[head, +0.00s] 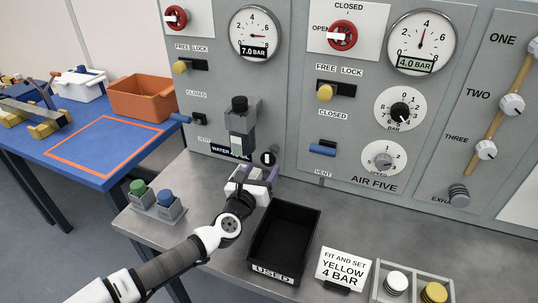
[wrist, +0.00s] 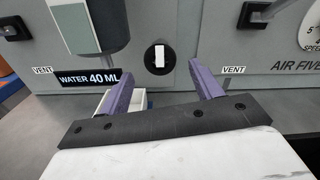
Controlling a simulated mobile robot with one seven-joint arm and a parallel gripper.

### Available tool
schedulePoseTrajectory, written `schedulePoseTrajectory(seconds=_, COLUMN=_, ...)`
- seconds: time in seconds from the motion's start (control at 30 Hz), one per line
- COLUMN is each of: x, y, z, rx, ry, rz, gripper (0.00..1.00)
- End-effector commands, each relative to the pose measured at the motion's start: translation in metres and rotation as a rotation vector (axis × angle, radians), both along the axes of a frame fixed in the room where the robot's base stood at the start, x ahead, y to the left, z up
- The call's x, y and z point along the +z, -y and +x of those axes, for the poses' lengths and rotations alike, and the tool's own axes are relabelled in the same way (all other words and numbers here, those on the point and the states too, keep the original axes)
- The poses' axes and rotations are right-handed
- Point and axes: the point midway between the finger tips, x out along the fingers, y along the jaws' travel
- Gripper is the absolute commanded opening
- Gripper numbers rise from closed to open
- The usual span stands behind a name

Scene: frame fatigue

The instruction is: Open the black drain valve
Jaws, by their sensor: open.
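The black drain valve (head: 268,158) is a small round black knob low on the grey panel, right of the WATER 40 ML label. In the wrist view the valve (wrist: 160,57) shows a white upright bar on its dark face. My gripper (head: 258,174) is open and empty just in front of and below the valve. In the wrist view my gripper (wrist: 164,80) has its purple fingers spread to the left and right of the valve, apart from it.
A dark filter unit (head: 240,125) hangs just left of the valve. Blue vent levers (head: 322,150) stick out of the panel. A black USED bin (head: 285,238), a sign (head: 343,268) and a holder with green and blue caps (head: 157,204) stand on the bench.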

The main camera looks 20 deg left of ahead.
Motion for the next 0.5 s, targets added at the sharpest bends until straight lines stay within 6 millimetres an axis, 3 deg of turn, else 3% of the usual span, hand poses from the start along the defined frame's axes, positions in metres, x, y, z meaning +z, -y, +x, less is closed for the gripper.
schedulePoseTrajectory(seconds=0.23, x=0.002, y=0.003, z=0.043, rx=-0.002, ry=-0.001, rz=-0.002, gripper=0.65)
schedulePoseTrajectory(seconds=0.5, x=0.000, y=0.002, z=0.060, rx=-0.001, ry=0.000, rz=-0.001, gripper=0.65)
